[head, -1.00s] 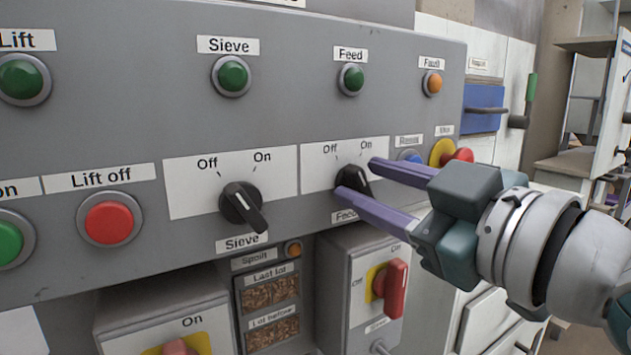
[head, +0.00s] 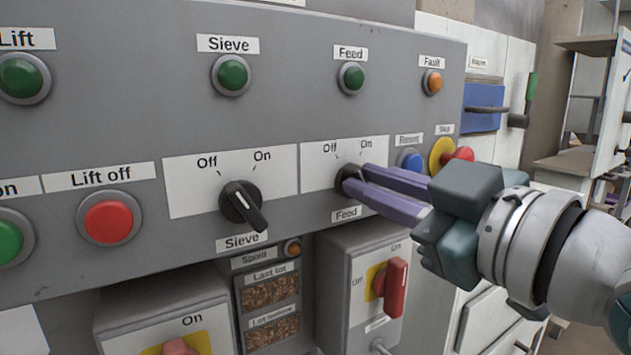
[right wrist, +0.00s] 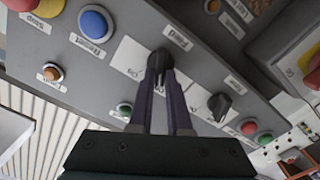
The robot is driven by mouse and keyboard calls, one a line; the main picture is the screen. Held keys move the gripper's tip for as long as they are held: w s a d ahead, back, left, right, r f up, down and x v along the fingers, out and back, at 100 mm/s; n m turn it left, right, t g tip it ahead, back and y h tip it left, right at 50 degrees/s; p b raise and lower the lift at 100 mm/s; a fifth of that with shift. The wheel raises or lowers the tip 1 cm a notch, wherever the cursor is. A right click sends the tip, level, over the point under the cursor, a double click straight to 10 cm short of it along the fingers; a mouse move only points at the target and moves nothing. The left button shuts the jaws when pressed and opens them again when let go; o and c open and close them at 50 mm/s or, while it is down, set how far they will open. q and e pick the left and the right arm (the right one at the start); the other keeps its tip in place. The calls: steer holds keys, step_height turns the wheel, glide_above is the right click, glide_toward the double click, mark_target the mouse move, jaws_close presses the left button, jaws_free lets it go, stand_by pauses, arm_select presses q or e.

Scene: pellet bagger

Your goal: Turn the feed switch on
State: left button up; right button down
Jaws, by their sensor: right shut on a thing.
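The feed switch (head: 347,177) is a black rotary knob on a white plate marked Off and On, above a Feed label, on the grey panel. My right gripper (head: 358,180) is shut on the knob, with its purple fingers hiding much of it. In the right wrist view the fingertips close around the black knob (right wrist: 159,58). The round green Feed lamp (head: 351,78) sits above the switch and looks dark. My left gripper is not in view.
The similar Sieve knob (head: 241,204) is to the left. The blue Reset button (head: 410,160) and a red stop button (head: 459,156) on a yellow ring are close to my right fingers. A red-handled switch box (head: 394,288) stands out below.

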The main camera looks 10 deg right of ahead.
steer(key=m+p, duration=0.2)
steer(key=shift+d+r+m, duration=0.1)
steer(key=shift+r+m, duration=0.05)
steer(key=shift+m, duration=0.15)
steer(key=shift+w+d+f+m+p, duration=0.1)
steer(key=shift+m+p, duration=0.75)
steer(key=shift+m, duration=0.7)
steer(key=shift+d+f+m+p, duration=0.1)
steer(key=shift+m+p, duration=0.7)
steer(key=shift+m, duration=0.8)
steer(key=shift+w+d+m+p, duration=0.1)
steer(key=shift+m+p, duration=0.75)
steer(key=shift+m, duration=0.7)
steer(key=c, duration=0.9)
jaws_free()
steer(key=shift+o, duration=0.2)
